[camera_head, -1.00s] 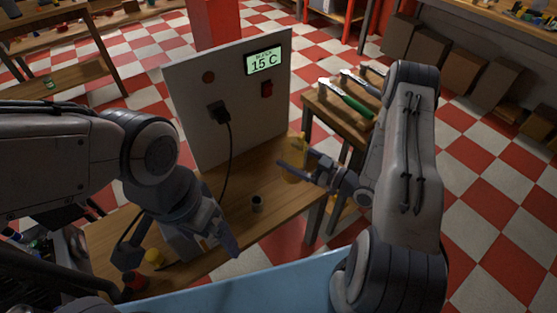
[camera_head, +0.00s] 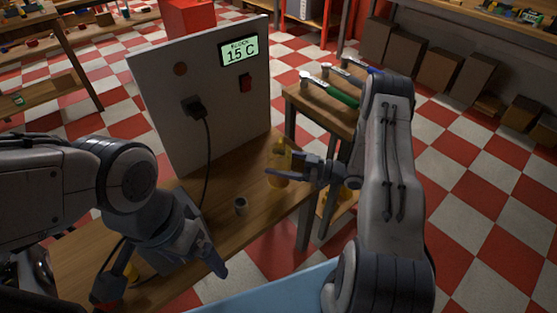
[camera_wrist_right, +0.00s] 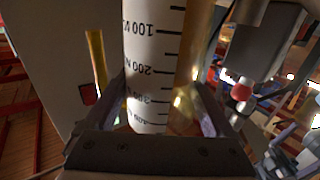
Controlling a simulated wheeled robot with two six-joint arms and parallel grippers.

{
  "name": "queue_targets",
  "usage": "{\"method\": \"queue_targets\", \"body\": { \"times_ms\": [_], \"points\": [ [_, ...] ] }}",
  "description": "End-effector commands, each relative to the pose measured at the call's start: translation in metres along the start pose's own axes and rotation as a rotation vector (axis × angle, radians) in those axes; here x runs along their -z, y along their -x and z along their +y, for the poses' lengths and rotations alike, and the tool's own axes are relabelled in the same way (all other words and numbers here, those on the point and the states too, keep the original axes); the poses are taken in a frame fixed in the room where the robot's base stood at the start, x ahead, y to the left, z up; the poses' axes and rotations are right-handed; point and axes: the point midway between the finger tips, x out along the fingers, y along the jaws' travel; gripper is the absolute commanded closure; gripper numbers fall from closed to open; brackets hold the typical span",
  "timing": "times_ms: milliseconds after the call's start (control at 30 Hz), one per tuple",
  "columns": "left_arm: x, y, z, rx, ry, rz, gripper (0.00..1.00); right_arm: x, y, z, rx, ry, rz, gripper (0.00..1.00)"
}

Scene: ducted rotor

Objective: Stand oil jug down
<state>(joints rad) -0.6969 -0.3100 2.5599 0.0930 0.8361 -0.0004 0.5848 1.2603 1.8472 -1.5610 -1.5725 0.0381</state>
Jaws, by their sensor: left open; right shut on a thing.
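The oil jug (camera_head: 279,165) is a yellow, see-through vessel at the right end of the wooden bench (camera_head: 225,180). My right gripper (camera_head: 275,164) is shut on it from the right. The jug looks roughly upright, and I cannot tell whether its base touches the bench top. In the right wrist view the jug (camera_wrist_right: 152,65) stands between the two fingers, with a white strip of black volume marks facing the camera. My left gripper (camera_head: 165,275) is open and empty over the front left of the bench.
A grey panel (camera_head: 180,110) with a 15 C display (camera_head: 239,50), a red switch and a plugged black cable stands at the bench's back. A side table (camera_head: 320,105) holds several tools.

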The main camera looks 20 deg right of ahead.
Motion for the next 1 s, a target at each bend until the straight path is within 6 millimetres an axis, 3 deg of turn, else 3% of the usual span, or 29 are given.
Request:
{"method": "queue_targets", "body": {
  "times_ms": [133,1000],
  "points": [
    [-0.001,-0.011,-0.001,0.000,0.000,0.000,0.00,-0.012,0.000,0.000,0.000,0.002,0.002,1.00],
    [-0.001,-0.017,-0.001,0.000,0.000,0.000,0.00,-0.021,0.000,0.001,-0.001,0.002,0.002,1.00]
  ]
}}
